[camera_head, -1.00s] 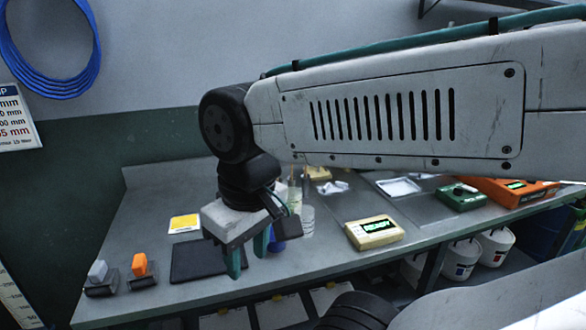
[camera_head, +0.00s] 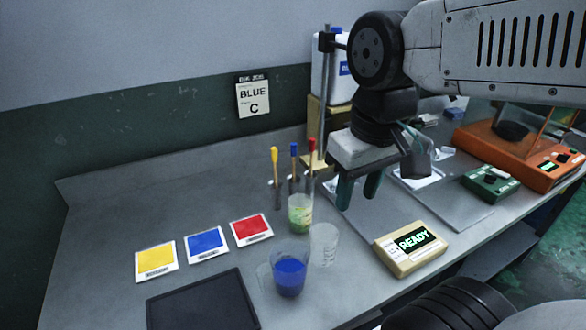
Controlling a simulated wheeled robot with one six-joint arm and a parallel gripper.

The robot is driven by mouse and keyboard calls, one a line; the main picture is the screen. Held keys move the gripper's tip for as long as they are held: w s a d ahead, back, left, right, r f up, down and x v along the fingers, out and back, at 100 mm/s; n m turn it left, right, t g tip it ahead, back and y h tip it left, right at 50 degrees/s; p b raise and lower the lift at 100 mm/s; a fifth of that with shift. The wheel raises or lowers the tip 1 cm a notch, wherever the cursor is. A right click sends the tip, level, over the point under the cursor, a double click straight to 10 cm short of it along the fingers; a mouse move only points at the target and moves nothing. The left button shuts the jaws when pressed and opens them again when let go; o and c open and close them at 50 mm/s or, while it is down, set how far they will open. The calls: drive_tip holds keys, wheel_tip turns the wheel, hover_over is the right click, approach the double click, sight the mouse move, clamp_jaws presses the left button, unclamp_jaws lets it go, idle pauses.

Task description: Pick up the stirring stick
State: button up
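Three upright thin sticks stand in holders at the back of the bench: one with a yellow top (camera_head: 275,158), one with a blue top (camera_head: 294,153) and one with a red top (camera_head: 312,149). I cannot tell whether one of them is the stirring stick. A clear cup with green-yellow contents (camera_head: 300,214) stands in front of them. My gripper (camera_head: 359,192) hangs to the right of the sticks and that cup, above the bench. Its two teal fingers point down, apart, with nothing seen between them.
A cup of blue liquid (camera_head: 289,273) and an empty clear cup (camera_head: 324,243) stand near the front. A READY device (camera_head: 411,249) is to their right. Yellow, blue (camera_head: 206,244) and red cards lie left. A dark mat (camera_head: 203,303) lies in front.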

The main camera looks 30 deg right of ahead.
drive_tip(key=w+n, duration=0.3)
drive_tip(key=w, duration=1.2)
drive_tip(key=n+g, duration=0.1)
drive_tip(key=n, duration=0.1)
hover_over(274, 161)
wheel_tip(274, 161, down, 4)
drive_tip(key=f, duration=0.7)
drive_tip(key=shift+w+d+f, duration=0.15)
drive_tip(key=shift+w+f, duration=0.05)
drive_tip(key=shift+w, duration=0.15)
clamp_jaws()
